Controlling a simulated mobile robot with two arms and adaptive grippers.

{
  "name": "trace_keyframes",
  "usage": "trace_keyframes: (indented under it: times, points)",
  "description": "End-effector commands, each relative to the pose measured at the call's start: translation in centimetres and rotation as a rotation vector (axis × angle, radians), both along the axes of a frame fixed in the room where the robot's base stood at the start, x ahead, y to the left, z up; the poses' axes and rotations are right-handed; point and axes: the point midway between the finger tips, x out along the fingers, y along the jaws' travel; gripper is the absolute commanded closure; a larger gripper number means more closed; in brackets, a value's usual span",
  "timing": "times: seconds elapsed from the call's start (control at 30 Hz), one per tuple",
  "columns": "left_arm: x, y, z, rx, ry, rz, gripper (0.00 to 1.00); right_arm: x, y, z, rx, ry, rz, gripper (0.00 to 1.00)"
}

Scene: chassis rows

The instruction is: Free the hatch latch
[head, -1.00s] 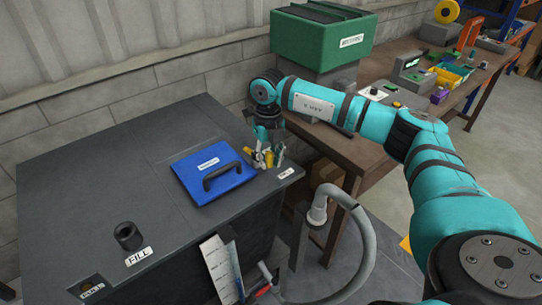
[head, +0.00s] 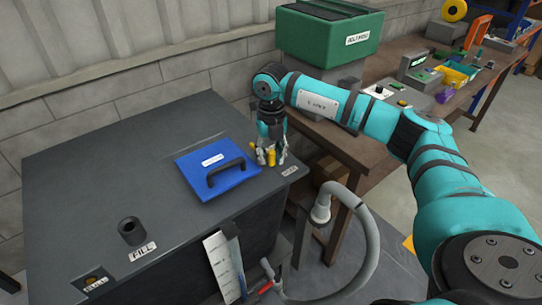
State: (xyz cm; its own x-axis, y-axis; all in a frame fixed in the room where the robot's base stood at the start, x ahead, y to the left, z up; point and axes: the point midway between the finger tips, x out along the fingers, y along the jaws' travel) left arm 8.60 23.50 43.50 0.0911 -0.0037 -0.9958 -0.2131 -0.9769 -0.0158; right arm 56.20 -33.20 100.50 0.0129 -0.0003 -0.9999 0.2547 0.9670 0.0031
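The hatch is a blue lid (head: 209,165) with a black handle (head: 226,170), lying flat on the dark grey cabinet top. A small yellow part (head: 271,158), which looks like the latch, is at the lid's right edge. My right gripper (head: 272,158) points down over it, with fingertips on both sides of the yellow part. The fingers partly hide it, and I cannot tell whether they are closed on it. My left gripper is not in view.
A filler neck (head: 131,231) marked FILL stands at the cabinet's front left, near a PULL label (head: 97,284). A grey hose (head: 367,240) loops in front on the right. A green bin (head: 325,38) stands on the brown bench behind. The cabinet top left of the lid is clear.

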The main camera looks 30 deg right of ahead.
Motion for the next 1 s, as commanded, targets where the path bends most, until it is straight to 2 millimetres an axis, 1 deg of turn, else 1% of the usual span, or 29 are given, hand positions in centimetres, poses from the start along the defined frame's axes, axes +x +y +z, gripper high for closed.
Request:
trace_keyframes:
  times: [0.03,0.07,0.1,0.33,0.47,0.57,0.8,0.9,1.0]
  points:
    - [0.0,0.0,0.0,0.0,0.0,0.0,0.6,-0.1,0.0,-0.1,0.0,0.003,0.001,0.62]
    - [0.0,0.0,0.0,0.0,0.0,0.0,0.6,-0.1,0.0,-0.1,0.0,0.004,0.002,0.58]
    - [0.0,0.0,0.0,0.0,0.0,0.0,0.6,-0.1,0.1,-0.2,-0.001,0.005,0.003,0.57]
    - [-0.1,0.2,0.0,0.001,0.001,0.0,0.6,-0.2,0.1,-0.3,0.001,0.01,0.005,0.57]
    - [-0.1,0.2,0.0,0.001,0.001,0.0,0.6,-0.2,0.1,0.6,0.0,0.008,0.006,0.57]
    - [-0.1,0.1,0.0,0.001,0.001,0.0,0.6,-0.2,0.1,2.2,0.001,0.007,0.006,0.57]
    - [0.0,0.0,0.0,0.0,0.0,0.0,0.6,-0.2,0.1,7.4,0.001,0.006,0.004,0.57]
    - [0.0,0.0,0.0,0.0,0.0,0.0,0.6,-0.1,0.1,9.2,0.001,0.005,0.004,0.57]
    - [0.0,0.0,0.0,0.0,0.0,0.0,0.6,-0.1,0.1,10.6,0.001,0.006,0.004,0.57]
